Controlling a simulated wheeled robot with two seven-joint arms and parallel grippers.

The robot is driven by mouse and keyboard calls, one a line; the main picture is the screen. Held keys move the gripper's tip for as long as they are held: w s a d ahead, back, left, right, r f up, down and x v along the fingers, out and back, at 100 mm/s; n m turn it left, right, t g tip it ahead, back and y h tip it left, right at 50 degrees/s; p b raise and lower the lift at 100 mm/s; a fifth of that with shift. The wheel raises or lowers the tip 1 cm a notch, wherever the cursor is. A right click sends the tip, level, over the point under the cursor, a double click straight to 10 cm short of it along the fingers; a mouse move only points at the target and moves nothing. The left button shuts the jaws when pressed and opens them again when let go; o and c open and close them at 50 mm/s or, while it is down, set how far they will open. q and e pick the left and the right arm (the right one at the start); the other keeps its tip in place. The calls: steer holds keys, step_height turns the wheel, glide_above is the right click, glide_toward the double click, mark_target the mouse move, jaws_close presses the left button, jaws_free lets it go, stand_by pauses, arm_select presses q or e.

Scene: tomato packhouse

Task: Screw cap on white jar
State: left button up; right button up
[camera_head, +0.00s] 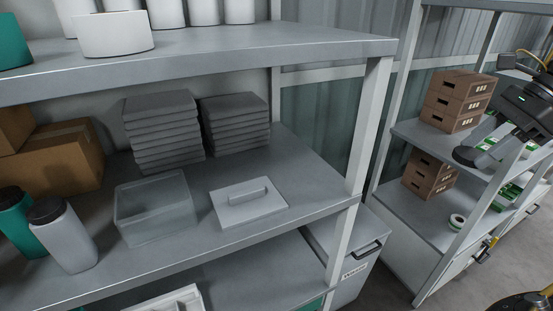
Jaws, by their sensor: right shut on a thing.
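A pale grey-white jar-like bottle (66,241) with a dark cap stands on the middle shelf at the lower left, beside a green one (20,222) with a dark cap. My right gripper (478,152) is at the right edge, in front of the far rack and well away from these jars. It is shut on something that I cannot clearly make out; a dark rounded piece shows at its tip. My left gripper is out of view.
The middle shelf (300,165) also holds a clear box (158,222), a white lid with a handle (248,201), grey stacks (160,130) and cardboard boxes (62,158). A shelf post (362,125) stands between them and my right arm. The far rack holds brown cartons (456,103).

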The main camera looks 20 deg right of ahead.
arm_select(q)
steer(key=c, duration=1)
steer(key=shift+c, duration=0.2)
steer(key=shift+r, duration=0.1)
